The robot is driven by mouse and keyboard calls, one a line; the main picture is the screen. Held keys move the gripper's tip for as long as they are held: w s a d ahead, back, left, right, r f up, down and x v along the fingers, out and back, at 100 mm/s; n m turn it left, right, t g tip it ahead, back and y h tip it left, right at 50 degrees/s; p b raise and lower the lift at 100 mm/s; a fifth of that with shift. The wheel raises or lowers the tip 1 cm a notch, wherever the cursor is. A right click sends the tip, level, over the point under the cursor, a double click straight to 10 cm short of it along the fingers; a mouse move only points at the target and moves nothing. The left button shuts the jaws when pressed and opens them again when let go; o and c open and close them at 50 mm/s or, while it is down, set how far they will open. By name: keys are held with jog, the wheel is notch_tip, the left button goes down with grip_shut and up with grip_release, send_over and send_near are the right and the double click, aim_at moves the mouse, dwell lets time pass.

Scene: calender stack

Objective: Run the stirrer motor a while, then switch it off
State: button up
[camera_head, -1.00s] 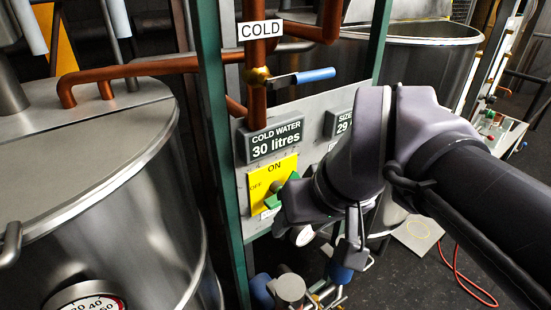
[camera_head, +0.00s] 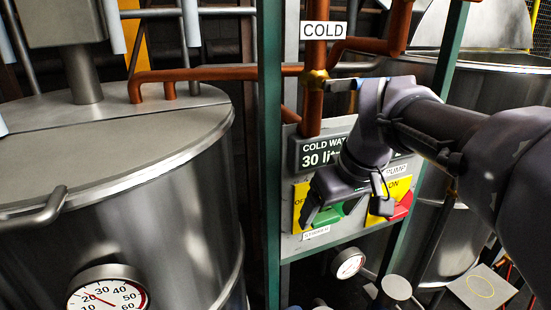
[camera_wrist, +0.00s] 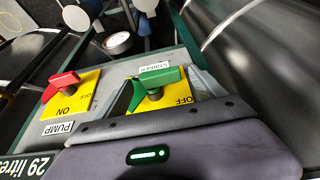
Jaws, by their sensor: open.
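The stirrer switch has a green handle (camera_wrist: 160,76) on a yellow plate (camera_wrist: 196,82) marked OFF. An upside-down stirrer label is beside it in the wrist view. In the head view the green handle (camera_head: 328,217) is partly hidden by my gripper (camera_head: 318,205). My gripper (camera_wrist: 165,88) is open, with a finger on either side of the handle in the wrist view. I cannot tell whether the fingers touch it. The ON mark of this plate is hidden in the wrist view, and I cannot tell which setting the handle points to.
The red pump switch (camera_wrist: 60,84) is close beside the stirrer switch on the grey panel (camera_head: 291,246). Green posts (camera_head: 270,150) frame the panel. A steel vat (camera_head: 130,185) with a dial (camera_head: 106,294) stands left.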

jog(key=shift+w+f, duration=0.1)
jog(key=shift+f, duration=0.2)
jog(key=c, duration=1.4)
jog(key=shift+o, duration=0.2)
